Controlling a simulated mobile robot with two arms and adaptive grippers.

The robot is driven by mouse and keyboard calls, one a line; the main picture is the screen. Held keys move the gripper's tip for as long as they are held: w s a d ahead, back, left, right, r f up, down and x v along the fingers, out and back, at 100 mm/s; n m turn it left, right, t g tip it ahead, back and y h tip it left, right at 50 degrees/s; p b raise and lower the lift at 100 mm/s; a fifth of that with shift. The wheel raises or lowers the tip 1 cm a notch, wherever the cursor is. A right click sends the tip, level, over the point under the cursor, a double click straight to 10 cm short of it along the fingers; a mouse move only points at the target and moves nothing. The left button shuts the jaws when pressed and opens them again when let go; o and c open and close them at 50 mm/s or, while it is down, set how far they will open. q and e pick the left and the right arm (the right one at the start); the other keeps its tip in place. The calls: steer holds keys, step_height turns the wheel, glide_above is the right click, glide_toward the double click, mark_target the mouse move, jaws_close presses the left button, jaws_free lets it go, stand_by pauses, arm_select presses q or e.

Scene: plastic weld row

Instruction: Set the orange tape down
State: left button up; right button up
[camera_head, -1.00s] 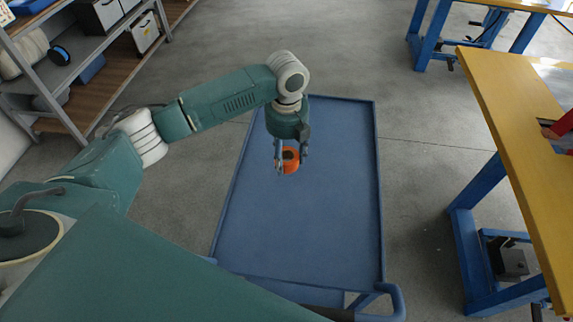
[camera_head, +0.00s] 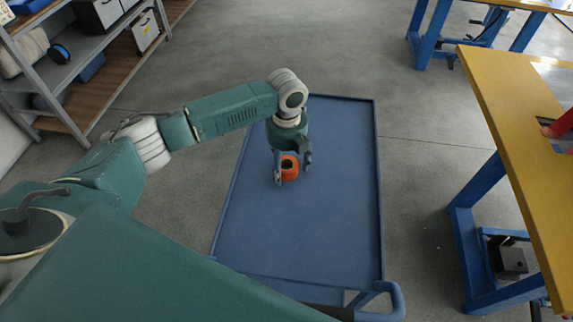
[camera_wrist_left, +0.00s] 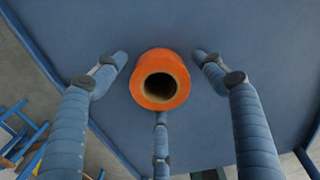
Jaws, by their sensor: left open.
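The orange tape (camera_head: 290,169) is a short roll with a hollow core. It is on or just above the blue cart top (camera_head: 310,225), towards its far half; contact underneath is hard to make out. My left gripper (camera_head: 292,176) is open around it. In the left wrist view the orange tape (camera_wrist_left: 146,80) lies between the spread fingers of my left gripper (camera_wrist_left: 160,75), with visible gaps on both sides. A third finger shows below it. My right gripper is in neither view.
The cart top around the tape is bare, with a low raised rim. A yellow-topped workbench (camera_head: 515,110) with blue legs stands to the right. Grey shelving (camera_head: 75,65) with boxes and spools stands at the upper left.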

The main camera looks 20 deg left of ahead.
arm_select(q)
step_height(320, 180, up, 12)
steer(key=b, duration=0.1)
steer(key=shift+r, duration=0.15)
stand_by(0.3)
stand_by(0.4)
